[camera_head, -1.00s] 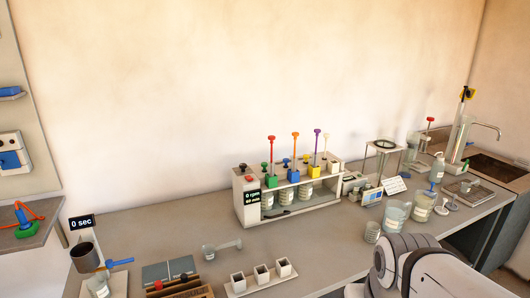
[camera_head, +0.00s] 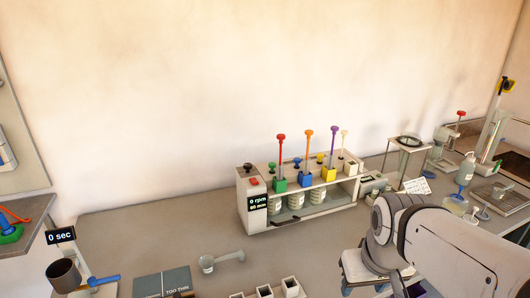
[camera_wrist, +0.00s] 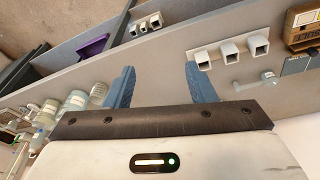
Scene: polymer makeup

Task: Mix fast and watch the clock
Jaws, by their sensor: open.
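The multi-station mixer (camera_head: 252,222) stands against the wall, its display reading 0 rpm and 00 min. Several jars (camera_head: 297,200) sit inside it, under stirrers with red (camera_head: 281,137), orange (camera_head: 309,133), purple (camera_head: 334,129) and cream knobs. A dark cup on a stand (camera_head: 64,274) with a blue lever is at the lower left, beside a timer sign (camera_head: 61,236) reading 0 sec. My gripper (camera_wrist: 161,86) is open and empty between blue fingers; in the head view, the arm's end is largely cut off.
White square holders (camera_head: 291,287) stand at the front, also in the wrist view (camera_wrist: 231,50). A grey card (camera_head: 162,283) reads TOO THIN.

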